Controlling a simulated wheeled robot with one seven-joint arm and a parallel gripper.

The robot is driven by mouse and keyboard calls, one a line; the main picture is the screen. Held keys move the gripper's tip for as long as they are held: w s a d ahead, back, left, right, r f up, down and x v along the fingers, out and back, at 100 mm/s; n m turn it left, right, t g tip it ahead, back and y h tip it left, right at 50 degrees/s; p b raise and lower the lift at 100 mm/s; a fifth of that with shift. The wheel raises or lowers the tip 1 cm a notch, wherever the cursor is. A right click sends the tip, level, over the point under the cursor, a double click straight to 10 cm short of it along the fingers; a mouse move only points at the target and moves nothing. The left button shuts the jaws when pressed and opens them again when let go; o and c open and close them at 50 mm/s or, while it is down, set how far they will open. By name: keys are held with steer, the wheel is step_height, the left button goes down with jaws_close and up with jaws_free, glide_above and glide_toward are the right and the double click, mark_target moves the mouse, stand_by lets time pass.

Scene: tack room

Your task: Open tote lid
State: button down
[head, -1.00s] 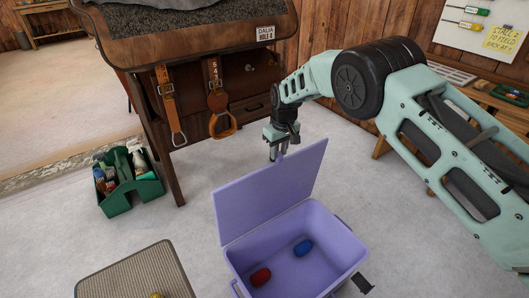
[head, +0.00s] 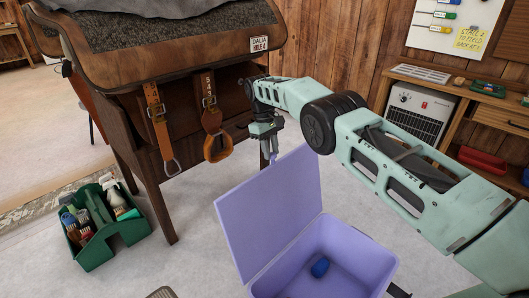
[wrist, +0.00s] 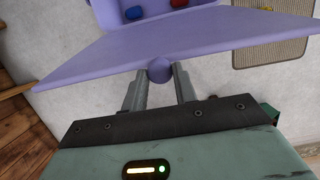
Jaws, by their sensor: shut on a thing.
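The purple tote (head: 372,262) stands on the floor with its lid (head: 265,220) swung up on its hinge edge, steep and tilted back from the opening. A blue item (head: 320,267) lies inside; it also shows in the wrist view (wrist: 133,13), with a red item (wrist: 179,3) beside it. My gripper (head: 270,153) is at the lid's upper free edge. In the wrist view its fingers (wrist: 160,78) are shut on a round purple knob (wrist: 159,69) at the lid's edge. The lid (wrist: 160,42) hides part of the tote there.
A wooden saddle stand (head: 160,60) with hanging leather straps (head: 157,112) is close behind my gripper. A green caddy (head: 100,235) with bottles and brushes stands at left. A woven mat (wrist: 270,38) shows in the wrist view. A wooden bench (head: 455,128) is at right.

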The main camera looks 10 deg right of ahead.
steer(key=shift+w+f, duration=0.1)
steer(key=shift+f, duration=0.25)
steer(key=c, duration=1.1)
jaws_free()
steer(key=shift+a, duration=0.1)
steer(key=shift+r, duration=0.1)
steer(key=shift+w, duration=0.1)
step_height(320, 180, up, 10)
steer(key=shift+p, duration=1)
